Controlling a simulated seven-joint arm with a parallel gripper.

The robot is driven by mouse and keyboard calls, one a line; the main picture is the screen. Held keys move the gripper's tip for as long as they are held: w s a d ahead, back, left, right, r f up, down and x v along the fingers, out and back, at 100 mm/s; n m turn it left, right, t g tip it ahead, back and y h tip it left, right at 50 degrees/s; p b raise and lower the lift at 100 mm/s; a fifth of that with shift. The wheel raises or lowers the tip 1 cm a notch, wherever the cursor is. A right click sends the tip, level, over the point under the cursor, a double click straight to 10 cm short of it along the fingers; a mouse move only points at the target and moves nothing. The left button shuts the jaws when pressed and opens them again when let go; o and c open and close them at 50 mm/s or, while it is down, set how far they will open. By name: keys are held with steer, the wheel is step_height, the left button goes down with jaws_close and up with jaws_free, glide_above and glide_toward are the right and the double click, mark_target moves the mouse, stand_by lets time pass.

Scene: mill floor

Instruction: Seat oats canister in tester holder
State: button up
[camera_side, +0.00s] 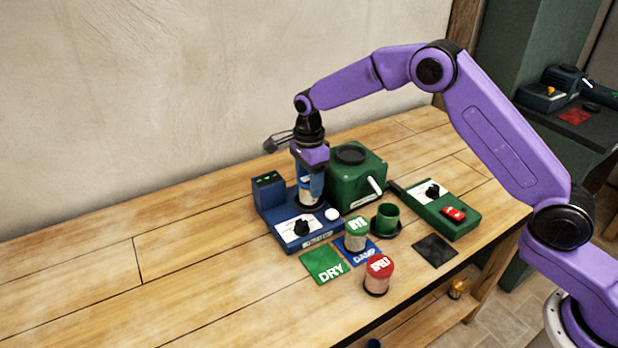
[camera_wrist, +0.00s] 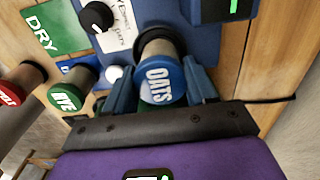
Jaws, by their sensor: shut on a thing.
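The oats canister, with a blue lid marked OATS (camera_wrist: 163,82), is between the fingers of my gripper (camera_wrist: 165,92) in the wrist view. In the side view my gripper (camera_side: 310,184) points down over the blue tester (camera_side: 273,222), shut on the canister, which is mostly hidden by the fingers. The canister looks upright. Its lower end is at a dark ring on the tester's top, where the holder is; I cannot tell whether it rests fully inside. The tester also shows in the wrist view (camera_wrist: 193,42), with a black knob and a white button.
A green RYE canister (camera_side: 356,233) stands on the blue DAMP card (camera_side: 368,256). A red SPELT canister (camera_side: 378,277) stands near the green DRY card (camera_side: 324,264). A green mill (camera_side: 355,184) is close behind the gripper, with a green cup (camera_side: 387,218) beside it. The table's left is clear.

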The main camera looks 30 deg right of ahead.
steer(key=shift+f, duration=0.3)
steer(key=o, duration=0.9)
steer(key=shift+r, duration=5.5)
